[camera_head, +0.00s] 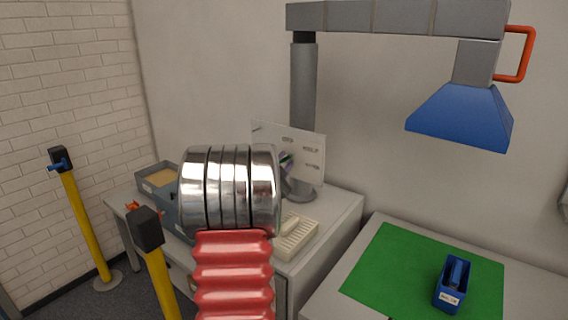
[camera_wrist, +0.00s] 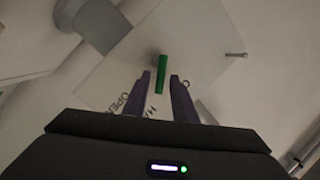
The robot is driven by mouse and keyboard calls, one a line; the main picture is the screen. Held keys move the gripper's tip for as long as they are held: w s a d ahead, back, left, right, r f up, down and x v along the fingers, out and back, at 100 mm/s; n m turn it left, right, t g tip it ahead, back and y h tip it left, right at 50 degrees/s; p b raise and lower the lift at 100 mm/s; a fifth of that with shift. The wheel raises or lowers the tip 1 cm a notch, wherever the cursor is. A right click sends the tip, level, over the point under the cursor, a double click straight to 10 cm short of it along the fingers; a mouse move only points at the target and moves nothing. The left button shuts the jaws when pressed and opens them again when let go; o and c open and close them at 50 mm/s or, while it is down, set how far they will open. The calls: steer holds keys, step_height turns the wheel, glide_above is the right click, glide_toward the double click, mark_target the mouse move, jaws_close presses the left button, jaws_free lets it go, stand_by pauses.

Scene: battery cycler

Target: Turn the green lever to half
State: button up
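The green lever (camera_wrist: 161,74) shows in the wrist view as a short, nearly upright bar on a pale panel (camera_wrist: 205,60). My gripper (camera_wrist: 160,78) is open, with one purple finger on each side of the lever's lower part. A gap shows on both sides, and I cannot tell any contact. Dark letters on the panel are partly hidden behind the fingers; "OPE" is readable at the left. In the head view the panel (camera_head: 309,146) stands on the desk.
A keyboard (camera_head: 297,238) and grey tray (camera_head: 160,185) lie on the desk. A blue extraction hood (camera_head: 460,118) hangs at right above a green mat (camera_head: 385,270) with a blue dispenser (camera_head: 453,285). Yellow posts (camera_head: 88,225) stand left.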

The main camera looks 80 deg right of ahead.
jaws_close()
steer(key=shift+r+n, duration=0.1)
steer(key=shift+n, duration=0.5)
steer(key=shift+o, duration=0.8)
jaws_free()
steer(key=shift+w, duration=0.1)
steer(key=w+a, duration=0.1)
steer(key=a, duration=1.2)
steer(key=shift+w+a+r, duration=0.15)
steer(key=shift+a+r, duration=0.1)
steer(key=shift+a, duration=0.1)
